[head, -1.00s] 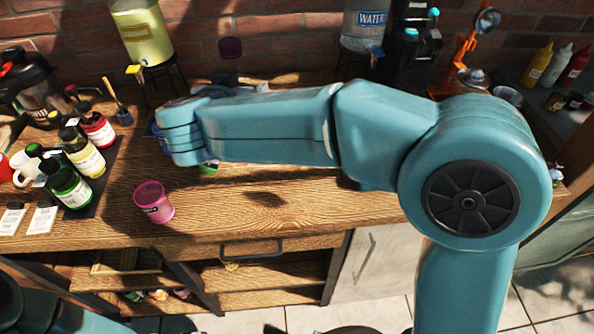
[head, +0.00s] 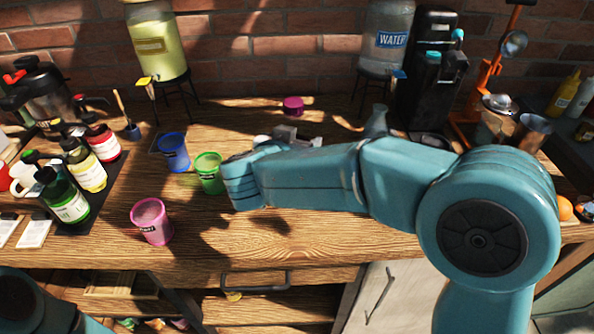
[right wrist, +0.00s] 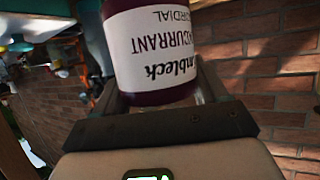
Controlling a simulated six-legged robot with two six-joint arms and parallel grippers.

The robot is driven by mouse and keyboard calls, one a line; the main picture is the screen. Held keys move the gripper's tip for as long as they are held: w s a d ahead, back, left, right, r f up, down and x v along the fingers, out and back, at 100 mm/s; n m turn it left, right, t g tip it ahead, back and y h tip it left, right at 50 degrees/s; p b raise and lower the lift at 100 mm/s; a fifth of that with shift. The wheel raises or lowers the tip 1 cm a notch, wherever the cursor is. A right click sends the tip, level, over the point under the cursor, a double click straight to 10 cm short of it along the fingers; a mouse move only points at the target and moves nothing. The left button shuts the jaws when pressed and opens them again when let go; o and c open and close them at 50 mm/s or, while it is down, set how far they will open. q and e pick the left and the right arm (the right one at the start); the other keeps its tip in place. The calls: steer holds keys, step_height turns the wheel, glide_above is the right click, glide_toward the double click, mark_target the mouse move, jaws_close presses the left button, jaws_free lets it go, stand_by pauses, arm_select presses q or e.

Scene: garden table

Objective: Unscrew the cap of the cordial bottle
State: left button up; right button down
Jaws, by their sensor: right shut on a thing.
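The cordial bottle (right wrist: 155,50) fills the upper middle of the right wrist view, dark purple with a white blackcurrant label that reads upside down there. My right gripper (right wrist: 165,105) is shut on the bottle, at the purple band next to the label. Its neck and cap are not clearly seen. In the head view my right gripper (head: 298,138) is partly hidden by its own arm, above the table's back half. A small magenta, cap-like thing (head: 293,105) shows just beyond it; I cannot tell whether it is on the bottle. My left gripper is out of view.
Blue (head: 174,152), green (head: 209,172) and pink (head: 152,221) cups stand left of my right arm. Several bottles stand at the left. A yellow dispenser (head: 157,50) and a water dispenser (head: 387,40) stand at the back. The front middle of the table is clear.

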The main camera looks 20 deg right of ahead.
steer(key=shift+s+a+f, duration=0.15)
steer(key=shift+s+f, duration=0.05)
steer(key=shift+f, duration=0.45)
steer(key=f, duration=0.3)
steer(key=f+b, duration=0.1)
steer(key=shift+w+d+f, duration=0.2)
steer(key=shift+w+f, duration=0.05)
steer(key=shift+f, duration=0.1)
steer(key=shift+s+a+f, duration=0.1)
steer(key=shift+a+f, duration=0.05)
steer(key=shift+f, duration=0.15)
steer(key=shift+f, duration=0.1)
steer(key=shift+c, duration=0.2)
jaws_free()
steer(key=shift+f, duration=0.1)
